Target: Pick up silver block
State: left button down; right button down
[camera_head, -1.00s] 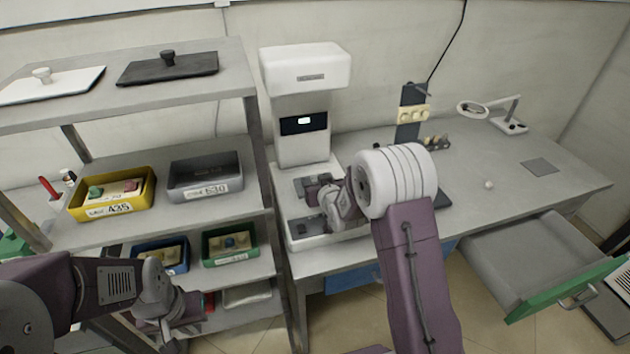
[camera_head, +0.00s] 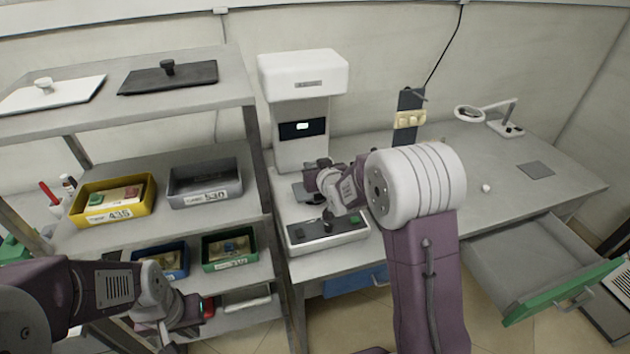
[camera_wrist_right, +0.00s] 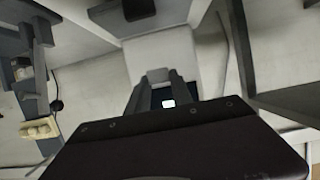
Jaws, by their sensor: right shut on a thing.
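My right gripper (camera_head: 312,178) is in front of the white bench machine, above its base. In the right wrist view, the fingers (camera_wrist_right: 160,92) are shut on a small grey block (camera_wrist_right: 157,75), which looks like the silver block. In the head view the gripper hides the block, or it is too small to make out. My left gripper (camera_head: 190,312) is low at the left, by the lower shelves. Its fingers are too unclear to tell whether they are open.
The white machine (camera_head: 302,75) has a lit screen and a control base (camera_head: 330,240). At left, a grey rack (camera_head: 232,85) holds yellow, grey, blue and green bins (camera_head: 205,185). The bench (camera_head: 450,170) is largely clear at right. An open drawer (camera_head: 530,262) juts out below.

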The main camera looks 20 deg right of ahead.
notch_tip(320, 180, up, 21)
jog(key=p, duration=0.6)
